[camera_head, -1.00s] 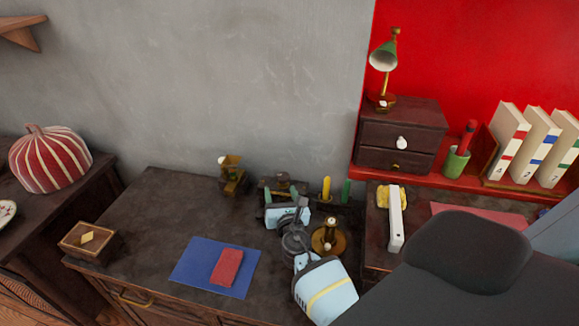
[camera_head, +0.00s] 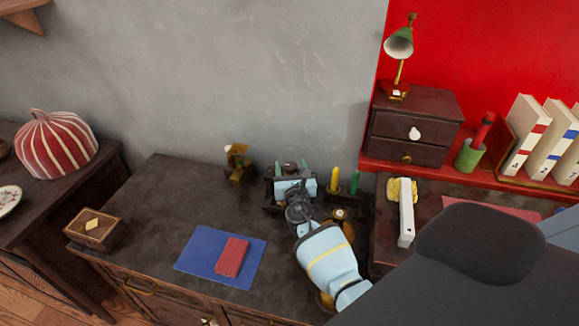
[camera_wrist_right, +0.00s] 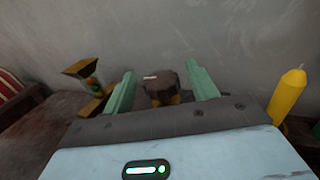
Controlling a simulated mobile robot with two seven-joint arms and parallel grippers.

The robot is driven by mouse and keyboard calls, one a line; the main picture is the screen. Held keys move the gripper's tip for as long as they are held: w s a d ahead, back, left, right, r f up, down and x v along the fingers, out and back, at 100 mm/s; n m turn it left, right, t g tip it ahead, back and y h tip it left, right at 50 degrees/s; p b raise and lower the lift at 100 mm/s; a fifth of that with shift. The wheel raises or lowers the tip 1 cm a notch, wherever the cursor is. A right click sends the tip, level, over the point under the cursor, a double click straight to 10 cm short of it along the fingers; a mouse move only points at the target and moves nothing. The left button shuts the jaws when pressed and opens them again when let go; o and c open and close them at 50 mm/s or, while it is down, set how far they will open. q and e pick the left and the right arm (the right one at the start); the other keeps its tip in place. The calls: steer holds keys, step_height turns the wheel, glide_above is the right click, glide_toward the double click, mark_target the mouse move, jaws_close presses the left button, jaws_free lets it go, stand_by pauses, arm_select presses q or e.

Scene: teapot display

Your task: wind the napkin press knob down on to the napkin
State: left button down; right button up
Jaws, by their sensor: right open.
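My right gripper (camera_head: 290,168) is over the back of the dark sideboard, near the grey wall. It also shows in the right wrist view (camera_wrist_right: 160,84), with two green fingers apart. Between them is a dark knob (camera_wrist_right: 160,88) with a pale mark on top and brass-coloured parts below; I take it for the napkin press knob. The fingers are on either side of it with gaps; I cannot tell if either touches. My gripper hides most of the press in the head view, and no napkin shows under the knob. My left gripper is not in view.
A round brass object (camera_head: 342,226) is partly behind my arm. A red item (camera_head: 231,257) lies on a blue mat (camera_head: 195,250).

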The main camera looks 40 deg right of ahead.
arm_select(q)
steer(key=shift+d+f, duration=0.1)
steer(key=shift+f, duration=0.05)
arm_select(e)
steer(key=shift+w+d, duration=0.25)
steer(key=shift+w, duration=0.25)
steer(key=c, duration=1)
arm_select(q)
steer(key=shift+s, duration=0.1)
arm_select(e)
steer(key=shift+o, duration=0.2)
